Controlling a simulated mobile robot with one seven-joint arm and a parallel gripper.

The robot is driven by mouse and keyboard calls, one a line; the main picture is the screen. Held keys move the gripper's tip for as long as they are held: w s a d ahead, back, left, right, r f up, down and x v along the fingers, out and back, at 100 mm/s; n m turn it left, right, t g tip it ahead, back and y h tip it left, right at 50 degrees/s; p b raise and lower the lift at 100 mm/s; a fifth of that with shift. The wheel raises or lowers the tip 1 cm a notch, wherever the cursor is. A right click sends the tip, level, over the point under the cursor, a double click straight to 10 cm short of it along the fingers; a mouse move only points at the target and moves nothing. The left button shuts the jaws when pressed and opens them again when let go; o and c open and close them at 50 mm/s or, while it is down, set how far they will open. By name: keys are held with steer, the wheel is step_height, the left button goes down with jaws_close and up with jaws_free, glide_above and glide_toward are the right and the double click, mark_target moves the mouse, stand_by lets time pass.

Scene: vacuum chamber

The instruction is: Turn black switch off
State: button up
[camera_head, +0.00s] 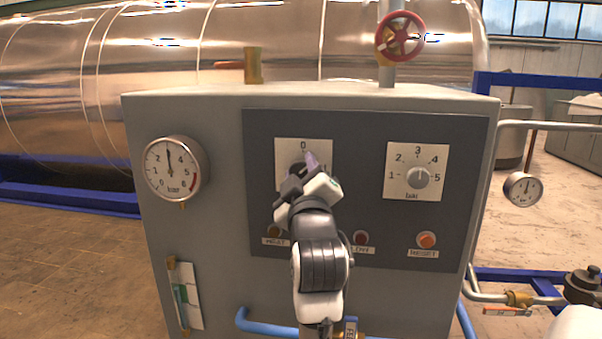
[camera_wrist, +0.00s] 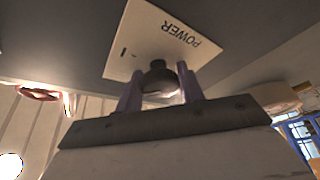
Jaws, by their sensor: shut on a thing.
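The black switch (camera_wrist: 157,76) is a round black knob on a white plate (camera_wrist: 168,42) marked "POWER" and "I" in the wrist view. In the head view the plate (camera_head: 284,147) shows a "0" at its top and a mark at its right side. My gripper (camera_head: 311,163) reaches the plate from the front and hides most of the switch. In the wrist view its two purple fingers stand on either side of the knob, shut on it. I cannot tell which mark the switch points to.
A pressure dial with a grey knob (camera_head: 418,177) is on the panel's right. Below are a red button (camera_head: 360,238) and an orange RESET button (camera_head: 426,240). A gauge (camera_head: 174,169) is on the left. A red valve wheel (camera_head: 400,36) stands above the grey cabinet (camera_head: 210,230).

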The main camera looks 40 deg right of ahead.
steer(key=n+y, duration=0.2)
steer(key=n, duration=0.3)
steer(key=shift+r+n+g+y+b, duration=0.1)
steer(key=shift+n+g+y+b, duration=0.5)
steer(key=shift+n, duration=1.9)
steer(key=shift+g, duration=0.3)
steer(key=o, duration=1)
steer(key=shift+c, duration=0.2)
steer(key=shift+s, duration=0.1)
steer(key=b+v, duration=0.4)
steer(key=v, duration=0.9)
steer(key=shift+s, duration=0.35)
